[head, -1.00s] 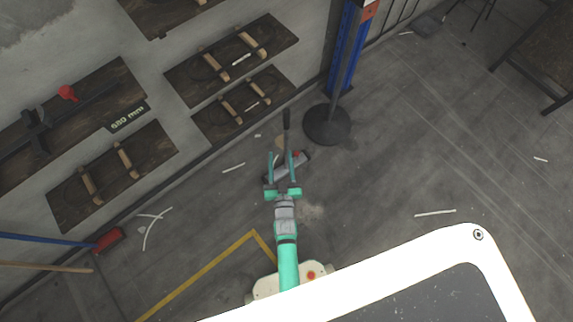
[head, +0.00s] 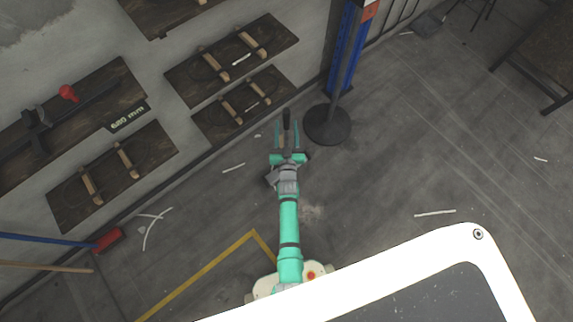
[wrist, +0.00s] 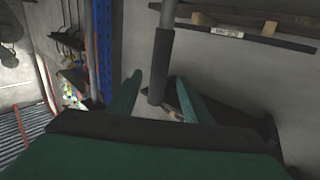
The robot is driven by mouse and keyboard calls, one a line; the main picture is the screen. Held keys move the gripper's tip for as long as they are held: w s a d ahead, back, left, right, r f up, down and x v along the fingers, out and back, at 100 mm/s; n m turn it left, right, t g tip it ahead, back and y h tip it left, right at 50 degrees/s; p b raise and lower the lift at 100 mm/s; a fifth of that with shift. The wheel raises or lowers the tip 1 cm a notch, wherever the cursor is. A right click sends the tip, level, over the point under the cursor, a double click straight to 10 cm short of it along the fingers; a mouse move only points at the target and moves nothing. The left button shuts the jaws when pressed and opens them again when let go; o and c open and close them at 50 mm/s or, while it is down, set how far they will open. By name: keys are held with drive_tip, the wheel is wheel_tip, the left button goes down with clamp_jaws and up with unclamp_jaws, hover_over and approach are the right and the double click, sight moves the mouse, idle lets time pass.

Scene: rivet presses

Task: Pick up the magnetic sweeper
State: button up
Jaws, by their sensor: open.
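The magnetic sweeper stands on the floor near the wall, its dark handle (head: 286,118) upright. Its grey head (head: 271,178) is mostly hidden under my gripper and wrist. My gripper (head: 287,128) is open, with its green fingers on either side of the handle. In the wrist view, the handle's dark grip (wrist: 162,62) rises between the two open fingers of my gripper (wrist: 158,78). A gap shows beside the left finger; I cannot tell if the right one touches the handle.
A post on a round black base (head: 327,126) stands just right of my gripper. Wooden wall shelves (head: 245,105) are on the left and ahead. Thin white strips (head: 435,213) lie on the floor. The floor to the right is mostly clear.

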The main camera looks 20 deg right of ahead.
sight(287, 121)
drive_tip(key=shift+x, duration=2.25)
drive_tip(key=shift+s+d, duration=0.1)
clamp_jaws()
drive_tip(key=shift+r, duration=0.2)
